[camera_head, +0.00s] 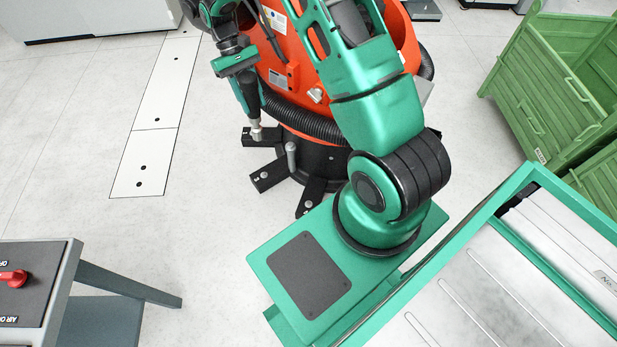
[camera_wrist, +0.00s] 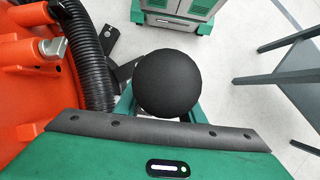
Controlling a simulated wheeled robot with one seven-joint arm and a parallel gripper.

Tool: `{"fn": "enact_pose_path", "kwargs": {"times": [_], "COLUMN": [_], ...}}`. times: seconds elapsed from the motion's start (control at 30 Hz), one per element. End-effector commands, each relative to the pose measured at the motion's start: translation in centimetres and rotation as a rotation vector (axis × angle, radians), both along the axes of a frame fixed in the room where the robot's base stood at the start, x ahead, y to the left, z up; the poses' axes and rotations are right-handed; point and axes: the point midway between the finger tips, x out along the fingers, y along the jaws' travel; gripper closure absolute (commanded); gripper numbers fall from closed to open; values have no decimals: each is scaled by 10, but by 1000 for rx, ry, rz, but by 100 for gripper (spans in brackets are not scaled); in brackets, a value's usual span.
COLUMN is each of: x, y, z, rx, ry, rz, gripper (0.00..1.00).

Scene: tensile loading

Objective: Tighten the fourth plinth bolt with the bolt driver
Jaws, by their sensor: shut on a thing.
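My gripper (camera_head: 236,63) is shut on the bolt driver (camera_head: 252,112), which hangs nearly upright below it. In the wrist view the driver shows as a round black top (camera_wrist: 168,83) between my gripper's teal fingers. The driver's metal lower end meets a black foot of the plinth (camera_head: 318,160) at the upper left. Any bolt under that end is hidden, and I cannot tell how well it is seated. Other plinth feet show bolts: one bolt (camera_head: 265,175) lies nearer the camera and another (camera_head: 308,204) is on the front foot. A grey post stands beside the first foot.
The orange machine (camera_head: 283,75) with its black ribbed hose (camera_head: 305,125) rises close beside the driver. Green crates (camera_head: 550,90) stand at the right. A grey control stand (camera_head: 40,290) with a red switch is at lower left. Floor left of the plinth is clear.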

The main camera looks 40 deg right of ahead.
Motion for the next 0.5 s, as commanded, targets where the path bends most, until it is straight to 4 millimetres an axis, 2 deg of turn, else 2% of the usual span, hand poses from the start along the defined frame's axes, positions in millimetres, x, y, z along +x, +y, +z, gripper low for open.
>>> {"fn": "enact_pose_path", "kwargs": {"times": [0.17,0.5], "x": [-2,-26], "y": [-5,-36], "z": [-42,-184], "rx": [5,5], "ry": [0,-10], "rz": [50,262], "gripper": [100,100]}}
